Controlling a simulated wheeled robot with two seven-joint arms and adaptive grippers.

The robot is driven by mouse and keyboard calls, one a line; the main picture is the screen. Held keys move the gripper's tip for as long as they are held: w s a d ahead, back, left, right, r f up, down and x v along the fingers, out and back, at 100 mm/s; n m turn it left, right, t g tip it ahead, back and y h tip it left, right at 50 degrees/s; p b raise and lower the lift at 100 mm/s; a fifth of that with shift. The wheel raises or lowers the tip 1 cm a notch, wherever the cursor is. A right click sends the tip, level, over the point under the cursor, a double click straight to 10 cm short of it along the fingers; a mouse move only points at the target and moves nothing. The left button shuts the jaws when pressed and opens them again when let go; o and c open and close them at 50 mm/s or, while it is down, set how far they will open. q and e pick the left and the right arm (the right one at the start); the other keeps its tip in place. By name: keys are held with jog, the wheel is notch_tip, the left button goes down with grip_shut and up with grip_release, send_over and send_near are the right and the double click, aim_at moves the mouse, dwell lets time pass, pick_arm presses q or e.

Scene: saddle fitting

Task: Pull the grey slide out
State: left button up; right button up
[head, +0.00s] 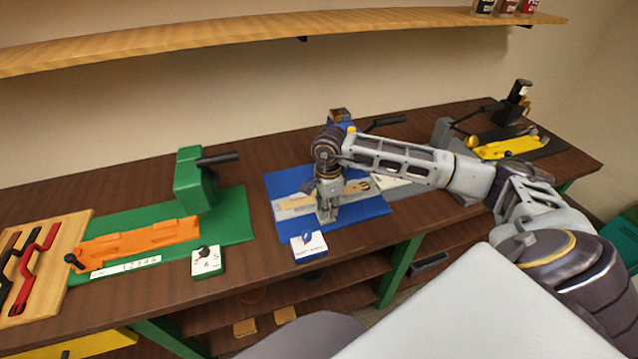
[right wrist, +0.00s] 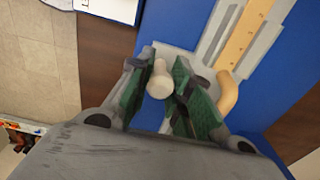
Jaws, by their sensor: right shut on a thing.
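The grey slide (head: 285,208) lies on the blue base (head: 373,206) in the middle of the bench, partly hidden by my right gripper (head: 327,212). In the right wrist view, its grey plate (right wrist: 183,62) shows beyond the fingers. My right gripper (right wrist: 163,85) points down, its green-padded fingers on either side of a pale round knob (right wrist: 158,80), shut on it. Whether the knob joins the slide is hard to see. A tan strip (right wrist: 245,32) with small marks lies along the grey rail. My left gripper is not in view.
To the left is a green fixture (head: 190,183) with an orange piece (head: 140,238), then a wooden board (head: 45,268) with handles. A yellow-and-black fixture (head: 508,147) stands far right.

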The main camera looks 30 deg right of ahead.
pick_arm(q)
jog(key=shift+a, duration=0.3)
pick_arm(e)
jog(key=shift+s+a, duration=0.1)
jog(key=shift+s, duration=0.45)
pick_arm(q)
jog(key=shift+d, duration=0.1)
pick_arm(e)
jog(key=shift+s, duration=0.1)
jog(key=shift+s+a, duration=0.2)
jog(key=shift+s, duration=0.5)
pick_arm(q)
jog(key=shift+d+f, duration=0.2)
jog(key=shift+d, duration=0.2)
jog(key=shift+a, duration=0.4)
pick_arm(e)
jog(key=shift+s, duration=0.15)
jog(key=shift+s+a+b, duration=0.15)
jog(key=shift+s+b, duration=0.2)
jog(key=shift+s, duration=0.3)
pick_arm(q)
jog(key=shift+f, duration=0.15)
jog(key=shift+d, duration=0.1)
